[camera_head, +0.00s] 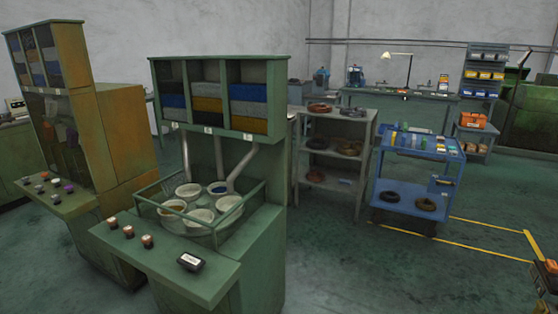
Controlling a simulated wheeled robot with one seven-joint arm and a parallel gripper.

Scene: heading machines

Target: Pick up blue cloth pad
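I cannot pick out a blue cloth pad with certainty. Folded blue material (248,92) lies in the right compartment of the green machine's top box, with more blue material (173,101) in the left compartment. Small blue, yellow and green items lie on top of the blue cart (391,168), too small to tell apart. A small bluish item (345,181) lies on the lowest visible board of the grey shelf. My gripper is not in view.
The green machine (226,247) stands in front with round bowls and a narrow ledge. A similar machine (125,135) stands to its left. A workbench (387,97) with a lamp and a tool rack (481,85) stand behind. Open floor (400,270) lies at the right.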

